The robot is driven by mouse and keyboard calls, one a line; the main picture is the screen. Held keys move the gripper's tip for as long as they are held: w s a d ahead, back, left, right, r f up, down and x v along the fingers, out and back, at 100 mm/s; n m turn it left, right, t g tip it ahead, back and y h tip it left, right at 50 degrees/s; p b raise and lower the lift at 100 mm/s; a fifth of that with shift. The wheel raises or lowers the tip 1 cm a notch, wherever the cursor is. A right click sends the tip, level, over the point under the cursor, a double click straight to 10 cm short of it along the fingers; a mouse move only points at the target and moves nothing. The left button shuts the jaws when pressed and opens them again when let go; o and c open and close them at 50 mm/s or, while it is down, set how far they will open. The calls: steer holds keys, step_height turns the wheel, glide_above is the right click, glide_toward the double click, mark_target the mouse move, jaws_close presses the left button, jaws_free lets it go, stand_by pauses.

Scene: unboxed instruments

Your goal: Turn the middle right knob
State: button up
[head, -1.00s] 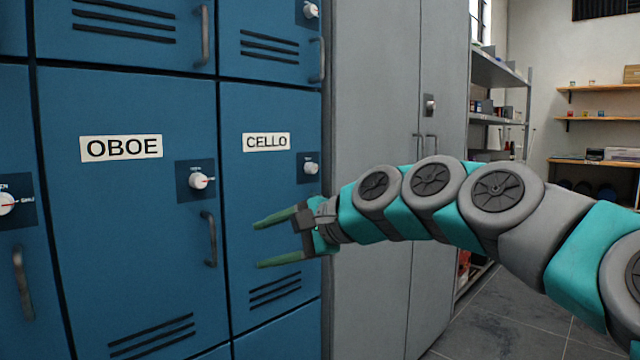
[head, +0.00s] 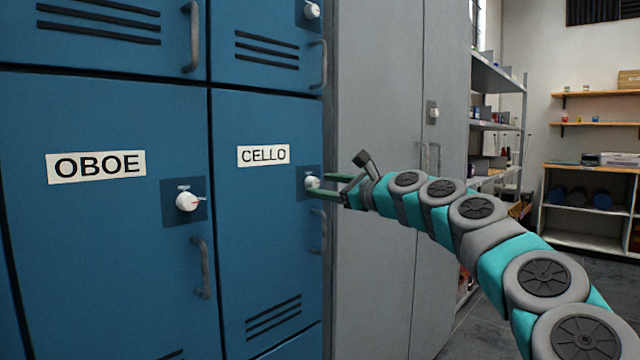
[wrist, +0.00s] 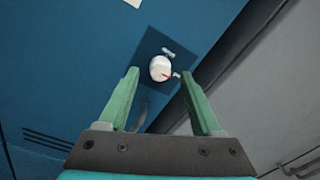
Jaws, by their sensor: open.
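The white knob (head: 312,182) of the locker labelled CELLO (head: 263,155) sits on a dark square plate at the locker's right edge, partly hidden by my gripper in the head view. My gripper (head: 318,184) is open, its two green fingers pointing at the knob. In the wrist view the knob (wrist: 160,68) shows with a red pointer mark, just beyond and between the open fingertips (wrist: 161,72). I cannot tell whether the fingers touch it; in the wrist view there are gaps on both sides.
The CELLO locker's handle (head: 318,231) is just below the knob. The OBOE locker to the left has its own knob (head: 187,201) and handle (head: 201,267). A grey cabinet (head: 375,90) stands to the right. Shelves are farther back.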

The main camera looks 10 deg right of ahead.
steer(key=shift+x, duration=0.95)
steer(key=shift+c, duration=0.4)
jaws_close()
